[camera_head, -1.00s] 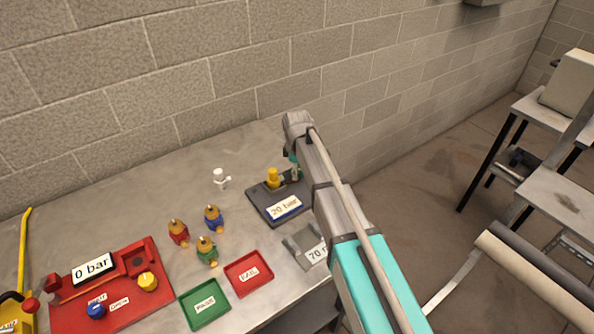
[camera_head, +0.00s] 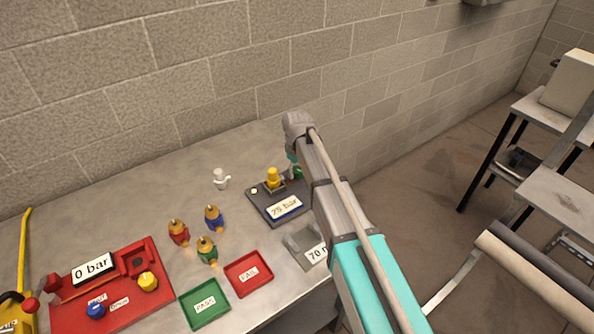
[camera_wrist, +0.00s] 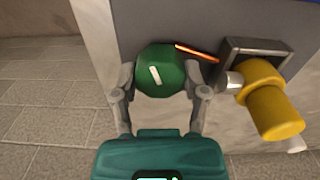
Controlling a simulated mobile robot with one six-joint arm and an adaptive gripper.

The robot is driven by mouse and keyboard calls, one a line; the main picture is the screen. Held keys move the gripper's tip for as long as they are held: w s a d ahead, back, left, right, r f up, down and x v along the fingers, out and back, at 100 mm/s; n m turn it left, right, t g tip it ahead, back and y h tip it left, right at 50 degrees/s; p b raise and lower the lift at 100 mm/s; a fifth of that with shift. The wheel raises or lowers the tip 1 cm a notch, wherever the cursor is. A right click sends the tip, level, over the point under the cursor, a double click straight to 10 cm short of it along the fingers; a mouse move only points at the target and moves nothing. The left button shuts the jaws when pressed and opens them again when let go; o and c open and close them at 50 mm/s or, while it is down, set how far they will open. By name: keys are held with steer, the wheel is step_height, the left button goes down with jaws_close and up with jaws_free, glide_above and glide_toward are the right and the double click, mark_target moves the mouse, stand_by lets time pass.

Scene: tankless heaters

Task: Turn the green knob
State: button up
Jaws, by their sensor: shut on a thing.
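The green knob (camera_wrist: 160,72) sits on the side of a dark grey device, with a white mark slanting across its face. My gripper (camera_wrist: 162,84) has one finger on each side of it and is shut on it. In the head view the device (camera_head: 260,206) stands at the right end of the bench, and its display (camera_head: 284,208) appears to read 25 bar. A small light (camera_head: 254,190) glows on its top. My arm hides much of the gripper and the device's right side there.
A yellow valve (camera_wrist: 268,100) on the device is close to the right of my gripper; it also shows in the head view (camera_head: 273,178). Several small valves, a green tray (camera_head: 205,304), a red tray (camera_head: 249,274) and a red device (camera_head: 115,290) stand left. A wall is behind.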

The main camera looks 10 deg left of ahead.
steer(key=shift+m, duration=0.5)
steer(key=o, duration=1.1)
steer(key=shift+o, duration=0.2)
steer(key=shift+n, duration=0.5)
